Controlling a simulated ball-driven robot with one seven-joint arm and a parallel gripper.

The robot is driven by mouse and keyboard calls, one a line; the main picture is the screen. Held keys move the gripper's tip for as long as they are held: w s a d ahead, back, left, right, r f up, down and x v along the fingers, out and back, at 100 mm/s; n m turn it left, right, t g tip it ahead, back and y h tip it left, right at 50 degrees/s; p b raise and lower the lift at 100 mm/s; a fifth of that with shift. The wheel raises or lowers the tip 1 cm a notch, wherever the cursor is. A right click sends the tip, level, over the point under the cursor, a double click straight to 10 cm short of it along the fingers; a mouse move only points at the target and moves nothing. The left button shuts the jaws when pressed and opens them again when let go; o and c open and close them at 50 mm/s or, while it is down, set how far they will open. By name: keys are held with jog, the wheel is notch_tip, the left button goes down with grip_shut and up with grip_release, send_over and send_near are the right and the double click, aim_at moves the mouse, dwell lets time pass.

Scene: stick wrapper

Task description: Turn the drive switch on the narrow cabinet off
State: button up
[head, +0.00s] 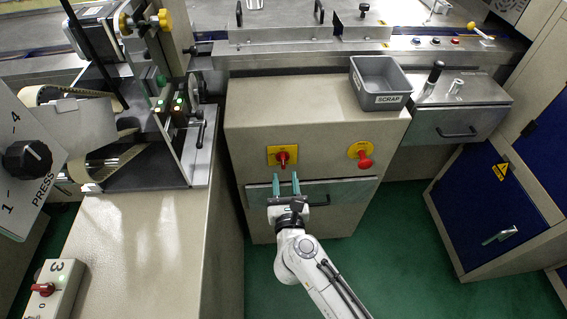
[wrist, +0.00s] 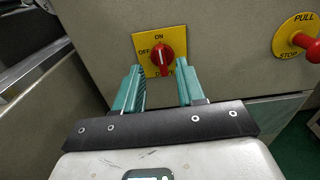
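The drive switch (head: 283,158) is a red rotary knob on a yellow plate on the narrow beige cabinet's (head: 322,125) front. In the wrist view the knob (wrist: 161,57) sits under the word ON, with OFF at its left and lettering below partly hidden. Its pale mark looks roughly upright, towards ON. My gripper (head: 286,178) is open and empty, just below the switch in the head view. In the wrist view its two teal fingers (wrist: 160,72) stand to either side of the knob's lower part, with gaps; contact is not seen.
A red PULL STOP button (head: 363,158) on a yellow plate is right of the switch. Below it runs a drawer front (head: 345,191). A grey SCRAP bin (head: 380,80) stands on the cabinet. A PRESS knob (head: 27,158) and another red switch (head: 42,289) are at far left.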

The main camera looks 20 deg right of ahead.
aim_at(283, 161)
jog(key=x, duration=0.5)
jog(key=shift+w+d, duration=0.15)
jog(key=shift+w, duration=0.2)
grip_shut()
